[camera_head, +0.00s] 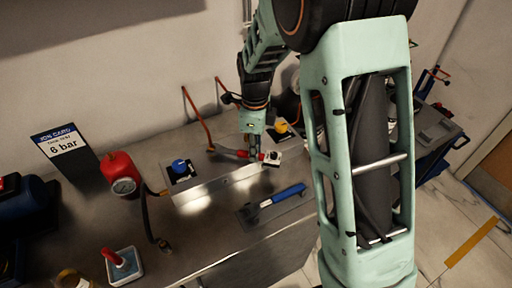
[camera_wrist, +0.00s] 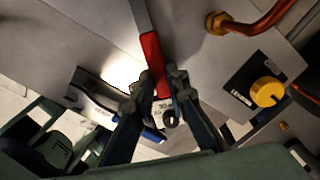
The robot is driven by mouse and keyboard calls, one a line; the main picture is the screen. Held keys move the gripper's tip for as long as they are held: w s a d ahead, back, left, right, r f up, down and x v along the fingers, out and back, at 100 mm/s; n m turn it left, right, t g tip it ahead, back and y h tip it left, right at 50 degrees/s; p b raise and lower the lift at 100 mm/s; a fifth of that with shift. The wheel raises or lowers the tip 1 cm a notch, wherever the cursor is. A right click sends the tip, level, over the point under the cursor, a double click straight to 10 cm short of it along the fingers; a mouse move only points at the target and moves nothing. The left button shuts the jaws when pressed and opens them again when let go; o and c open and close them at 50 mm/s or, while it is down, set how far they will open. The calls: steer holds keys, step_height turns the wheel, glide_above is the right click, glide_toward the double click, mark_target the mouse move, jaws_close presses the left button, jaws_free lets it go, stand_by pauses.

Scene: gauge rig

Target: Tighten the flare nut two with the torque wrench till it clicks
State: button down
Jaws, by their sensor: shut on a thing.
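A torque wrench with a red grip (camera_wrist: 151,55) and grey shaft is held in my gripper (camera_wrist: 164,85). Its pale end with a printed label and a dark round spot (camera_wrist: 170,119) sticks out past the fingers. In the head view my gripper (camera_head: 252,153) is low over the metal block, and the grey shaft (camera_head: 228,152) runs left. Its far end meets or lies close to a brass nut (camera_head: 211,149) at the foot of the left copper pipe; I cannot tell whether it is seated. Another brass nut (camera_wrist: 215,22) shows in the wrist view. Nut numbers are unreadable.
A blue-handled tool (camera_head: 289,191) lies on a dark tray in front of the block. A blue knob (camera_head: 179,166), yellow knob (camera_wrist: 267,92), red gauge (camera_head: 121,173) and "6 bar" card (camera_head: 66,145) stand around. The front middle of the bench is clear.

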steer(key=shift+s+a+m, duration=0.15)
steer(key=shift+s+m, duration=0.35)
steer(key=shift+s, duration=0.05)
steer(key=shift+s+a+m+p, duration=0.25)
steer(key=shift+s+m+p, duration=0.05)
steer(key=shift+s+m, duration=0.45)
stand_by(0.7)
steer(key=shift+s+a+m+p, duration=0.4)
steer(key=shift+s+m+p, duration=0.1)
steer(key=shift+s+m, duration=0.15)
steer(key=shift+s+a+m+p, duration=0.35)
steer(key=shift+s+m+p, duration=0.15)
steer(key=shift+s, duration=0.2)
stand_by(0.8)
steer(key=shift+w+d, duration=0.15)
steer(key=shift+w+n, duration=0.3)
steer(key=shift+n, duration=0.1)
steer(key=shift+w+d+n, duration=0.4)
steer(key=shift+w+n, duration=0.1)
steer(key=shift+w, duration=0.05)
steer(key=shift+d, duration=0.15)
stand_by(0.4)
